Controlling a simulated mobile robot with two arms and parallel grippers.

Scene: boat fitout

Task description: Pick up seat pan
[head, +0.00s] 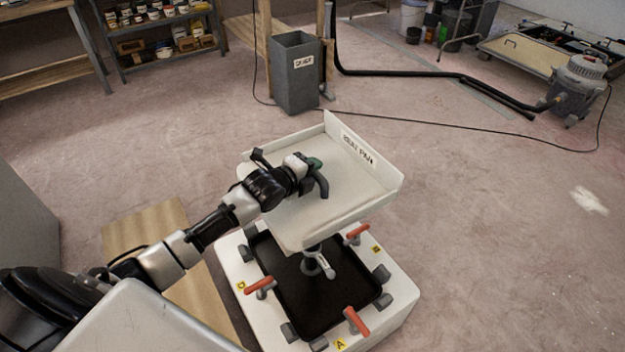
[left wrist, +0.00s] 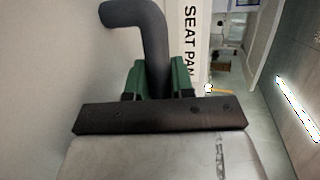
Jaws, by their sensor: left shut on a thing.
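The seat pan (head: 345,190) is a white tray with raised walls and a "SEAT PAN" label. It is above a white base (head: 405,305) with a dark recess, and looks slightly tilted. My left gripper (head: 312,168) is over the pan, shut on its dark grey bent handle. In the left wrist view, the green fingertips (left wrist: 165,78) are on both sides of the handle (left wrist: 150,30), with the pan's labelled wall (left wrist: 190,45) just beyond. The pan hides part of the base. My right gripper does not show.
Red-handled clamps (head: 357,321) and grey blocks stand around the base's dark recess (head: 310,295). A metal fitting (head: 318,264) shows below the pan. A grey bin (head: 297,85) stands behind. A hose (head: 430,73) and a vacuum (head: 578,88) are at back right. The floor at right is clear.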

